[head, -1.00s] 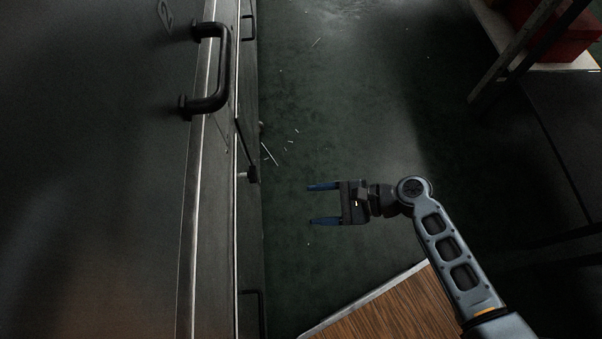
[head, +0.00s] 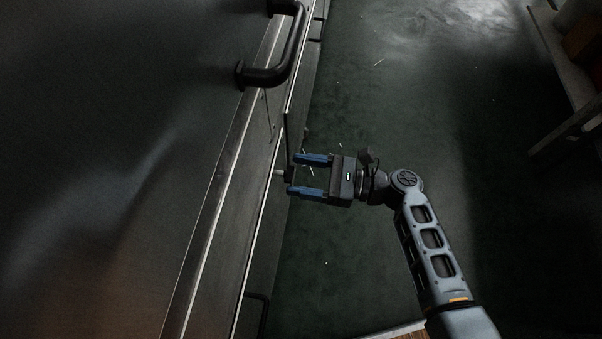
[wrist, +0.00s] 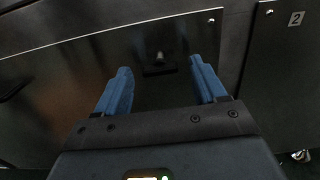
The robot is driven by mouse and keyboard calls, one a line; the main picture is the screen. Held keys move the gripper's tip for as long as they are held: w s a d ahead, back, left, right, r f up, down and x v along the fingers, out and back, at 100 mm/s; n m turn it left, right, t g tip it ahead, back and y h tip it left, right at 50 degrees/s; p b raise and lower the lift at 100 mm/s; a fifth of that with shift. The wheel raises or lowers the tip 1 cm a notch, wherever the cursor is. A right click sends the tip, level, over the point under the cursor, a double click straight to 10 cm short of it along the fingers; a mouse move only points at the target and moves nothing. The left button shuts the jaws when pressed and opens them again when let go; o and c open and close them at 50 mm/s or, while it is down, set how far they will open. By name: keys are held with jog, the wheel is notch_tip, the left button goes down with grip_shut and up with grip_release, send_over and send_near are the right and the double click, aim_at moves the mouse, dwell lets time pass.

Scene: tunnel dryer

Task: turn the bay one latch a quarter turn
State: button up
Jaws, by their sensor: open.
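The latch is a small dark piece on a short pale stem, standing out from the dark front panel. In the wrist view the latch (wrist: 159,68) sits between the blue fingertips, a little beyond them, with its dark bar lying roughly level. In the head view the latch (head: 286,173) shows at the fingertips, partly hidden by them. My gripper (head: 302,174) is open with one finger on each side of the latch. I cannot tell whether a finger touches it. In the wrist view my gripper (wrist: 165,78) holds nothing.
A black handle (head: 280,50) stands out from the dryer's top at the upper left. A panel marked 2 (wrist: 284,60) is to the right in the wrist view. Dark green floor (head: 400,80) lies open beside the dryer. A bench (head: 565,60) stands at the upper right.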

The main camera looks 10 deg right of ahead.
jog(key=shift+w+a, duration=0.1)
jog(key=shift+a, duration=0.2)
jog(key=c, duration=1.1)
jog(key=shift+o, duration=0.2)
jog(key=shift+f+n+b, duration=0.2)
jog(key=shift+n+b, duration=3.45)
jog(key=shift+n, duration=5.45)
